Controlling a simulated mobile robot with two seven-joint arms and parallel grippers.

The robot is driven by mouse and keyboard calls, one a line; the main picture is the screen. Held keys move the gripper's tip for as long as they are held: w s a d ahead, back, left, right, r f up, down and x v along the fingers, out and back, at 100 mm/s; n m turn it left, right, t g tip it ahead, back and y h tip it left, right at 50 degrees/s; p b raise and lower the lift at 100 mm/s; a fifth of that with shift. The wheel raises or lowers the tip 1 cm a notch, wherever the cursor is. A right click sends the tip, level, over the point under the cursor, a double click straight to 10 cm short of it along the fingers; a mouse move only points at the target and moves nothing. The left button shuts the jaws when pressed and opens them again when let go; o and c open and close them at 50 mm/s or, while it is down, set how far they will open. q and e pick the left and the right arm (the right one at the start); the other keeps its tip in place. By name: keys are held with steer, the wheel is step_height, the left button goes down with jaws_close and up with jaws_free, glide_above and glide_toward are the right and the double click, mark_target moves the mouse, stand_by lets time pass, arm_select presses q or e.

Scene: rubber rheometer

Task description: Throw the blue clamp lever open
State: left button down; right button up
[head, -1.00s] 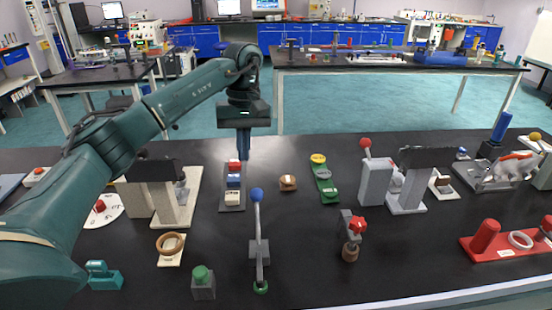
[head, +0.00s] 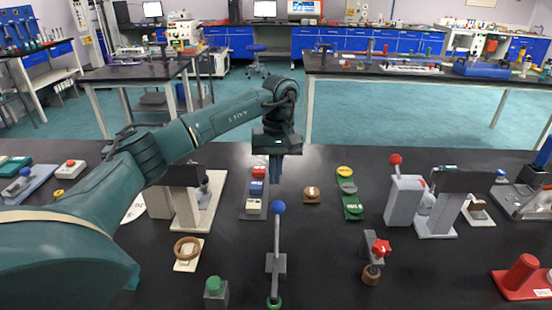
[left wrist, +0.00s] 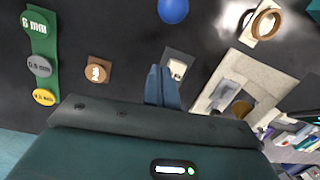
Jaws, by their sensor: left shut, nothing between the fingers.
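The blue clamp lever is an upright grey rod with a blue ball knob (head: 278,207) on a grey bracket (head: 275,263), front middle of the table. A green piece lies at its near foot. The blue knob also shows at the top edge of the left wrist view (left wrist: 173,9). My left gripper (head: 276,180) points down just beyond the knob in the head view, fingers shut and empty. Its fingers (left wrist: 162,84) show apart from the knob in the left wrist view. My right gripper is in neither view.
A button block (head: 253,207) stands just left of my left gripper. A brown block (head: 311,195) and green strip (head: 353,207) lie to the right. A red-handled clamp (head: 380,248), a green button (head: 213,285) and a brown ring (head: 187,249) flank the lever.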

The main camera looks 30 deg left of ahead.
arm_select(q)
steer(key=shift+s+d+f+p, duration=0.55)
steer(key=shift+s+d+f, duration=0.1)
steer(key=shift+s, duration=0.15)
steer(key=shift+s+d+f+p, duration=0.55)
steer(key=shift+s+d+f, duration=0.05)
steer(key=shift+s, duration=0.2)
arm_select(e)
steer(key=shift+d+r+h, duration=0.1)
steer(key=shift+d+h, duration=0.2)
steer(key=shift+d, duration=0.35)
arm_select(q)
steer(key=shift+a, duration=0.1)
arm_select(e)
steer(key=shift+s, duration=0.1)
